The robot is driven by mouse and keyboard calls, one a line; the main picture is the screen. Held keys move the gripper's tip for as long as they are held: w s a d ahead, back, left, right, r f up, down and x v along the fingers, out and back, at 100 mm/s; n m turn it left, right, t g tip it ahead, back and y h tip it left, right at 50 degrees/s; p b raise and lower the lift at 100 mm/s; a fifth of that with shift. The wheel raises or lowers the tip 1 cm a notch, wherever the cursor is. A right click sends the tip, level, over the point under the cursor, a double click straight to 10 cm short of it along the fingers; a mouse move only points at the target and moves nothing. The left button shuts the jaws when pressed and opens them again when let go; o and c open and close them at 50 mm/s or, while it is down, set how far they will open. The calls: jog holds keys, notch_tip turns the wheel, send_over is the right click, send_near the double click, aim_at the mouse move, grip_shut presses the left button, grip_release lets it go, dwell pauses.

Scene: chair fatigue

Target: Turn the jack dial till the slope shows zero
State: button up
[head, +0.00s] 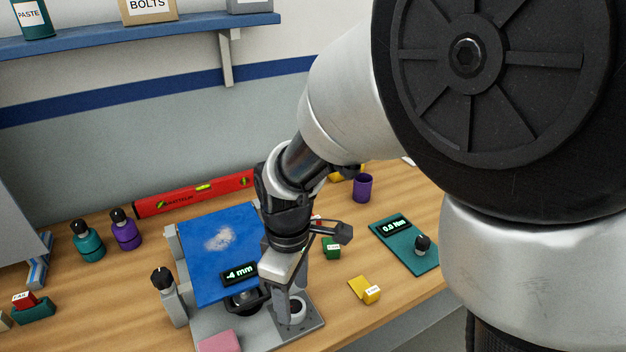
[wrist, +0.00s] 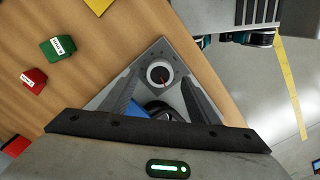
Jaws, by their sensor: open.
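The slope display (head: 240,273) reads -4 mm at the front edge of the blue board (head: 204,258). My gripper (wrist: 160,88) is open, its two dark fingers spread to either side of the dial in the wrist view. I cannot tell whether the fingers touch it. In the head view my gripper (head: 283,305) partly hides the dial.
A red level (head: 165,199) lies behind the board. Teal (head: 88,242) and purple (head: 125,232) bottles stand left. Right are a purple cup (head: 363,188), a green block (head: 331,249), a yellow block (head: 366,291) and a teal unit (head: 408,254) reading 0.0 Nm.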

aim_at(293, 306)
jog(key=shift+f, duration=1.8)
jog(key=c, duration=1)
jog(key=shift+c, duration=0.2)
jog(key=shift+m, duration=0.3)
jog(key=m, duration=0.2)
jog(key=shift+r+m+p, duration=0.1)
jog(key=shift+m+p, duration=0.2)
jog(key=shift+p, duration=0.1)
jog(key=shift+m+p, duration=0.35)
jog(key=shift+m, duration=0.95)
